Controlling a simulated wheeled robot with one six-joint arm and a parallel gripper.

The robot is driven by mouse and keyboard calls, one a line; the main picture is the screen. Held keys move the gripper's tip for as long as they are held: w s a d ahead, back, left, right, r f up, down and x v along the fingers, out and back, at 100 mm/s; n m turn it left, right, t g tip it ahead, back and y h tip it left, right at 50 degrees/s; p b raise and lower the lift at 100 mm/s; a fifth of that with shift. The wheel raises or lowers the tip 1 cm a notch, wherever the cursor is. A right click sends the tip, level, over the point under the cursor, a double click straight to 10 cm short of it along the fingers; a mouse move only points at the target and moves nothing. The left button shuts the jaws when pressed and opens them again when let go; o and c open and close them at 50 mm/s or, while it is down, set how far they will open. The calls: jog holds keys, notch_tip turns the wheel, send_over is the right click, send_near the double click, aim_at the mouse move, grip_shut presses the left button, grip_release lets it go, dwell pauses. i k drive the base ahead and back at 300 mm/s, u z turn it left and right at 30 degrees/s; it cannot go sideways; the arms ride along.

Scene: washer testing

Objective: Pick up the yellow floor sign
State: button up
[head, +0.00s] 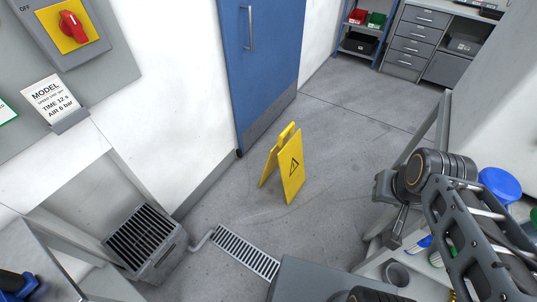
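The yellow floor sign (291,167) stands upright on the grey concrete floor in the middle of the head view. My arm comes in from the lower right. What looks like my gripper (396,232) hangs at the arm's end, pointing down. It is well to the right of the sign and apart from it. Its fingers are too unclear to tell whether they are open.
A blue door (260,65) stands behind the sign. A floor drain grate (246,254) lies in front of it. A grey slotted box (145,243) is at lower left. A bench with a cup (397,274) and a blue lid (499,184) is at right. Floor around the sign is clear.

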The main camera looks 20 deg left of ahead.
aim_at(289, 156)
jog(key=u, duration=0.75)
jog(key=i, duration=1)
jog(key=u, duration=1.5)
jog(key=i, duration=0.3)
jog(key=u, duration=0.25)
